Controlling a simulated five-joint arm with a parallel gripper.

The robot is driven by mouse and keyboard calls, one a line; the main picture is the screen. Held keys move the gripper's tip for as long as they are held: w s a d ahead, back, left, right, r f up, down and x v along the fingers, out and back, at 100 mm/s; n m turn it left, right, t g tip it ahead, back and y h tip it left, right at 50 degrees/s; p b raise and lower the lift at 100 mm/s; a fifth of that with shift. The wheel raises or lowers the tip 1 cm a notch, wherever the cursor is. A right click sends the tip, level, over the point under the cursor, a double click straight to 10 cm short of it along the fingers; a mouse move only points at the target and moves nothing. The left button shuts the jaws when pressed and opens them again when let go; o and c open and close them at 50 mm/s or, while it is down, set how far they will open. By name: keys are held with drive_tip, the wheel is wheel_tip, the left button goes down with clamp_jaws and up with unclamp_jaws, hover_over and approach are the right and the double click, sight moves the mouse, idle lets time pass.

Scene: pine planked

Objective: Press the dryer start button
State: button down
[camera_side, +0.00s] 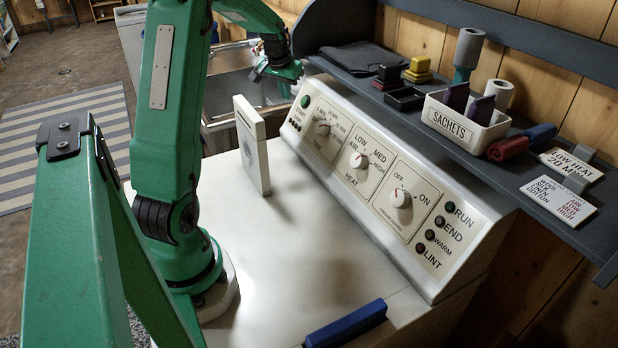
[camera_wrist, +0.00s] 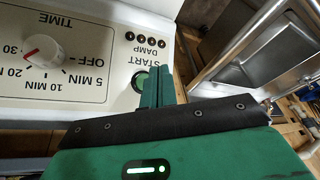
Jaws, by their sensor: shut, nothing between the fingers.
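The dryer's control panel (camera_side: 375,185) is a sloped cream console on the white top. The green round start button (camera_side: 305,101) is at its far left end. In the wrist view the start button (camera_wrist: 140,82) shows beside the label START, partly covered by my fingers. My gripper (camera_side: 280,72) is shut and empty, near the panel's far end and a little beyond the button in the side view. In the wrist view my closed fingertips (camera_wrist: 161,70) overlap the button's edge. I cannot tell whether they touch it.
The time dial (camera_wrist: 44,50) is left of the button in the wrist view. A white upright box (camera_side: 252,145) stands on the dryer top. A dark shelf (camera_side: 450,150) with a sachets bin (camera_side: 468,118) runs behind the panel. A metal sink (camera_side: 232,85) lies beyond.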

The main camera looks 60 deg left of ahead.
sight(304, 101)
drive_tip(key=shift+w+f, duration=0.4)
drive_tip(key=shift+w, duration=0.3)
drive_tip(key=shift+w+f, duration=0.35)
drive_tip(key=shift+w, duration=0.3)
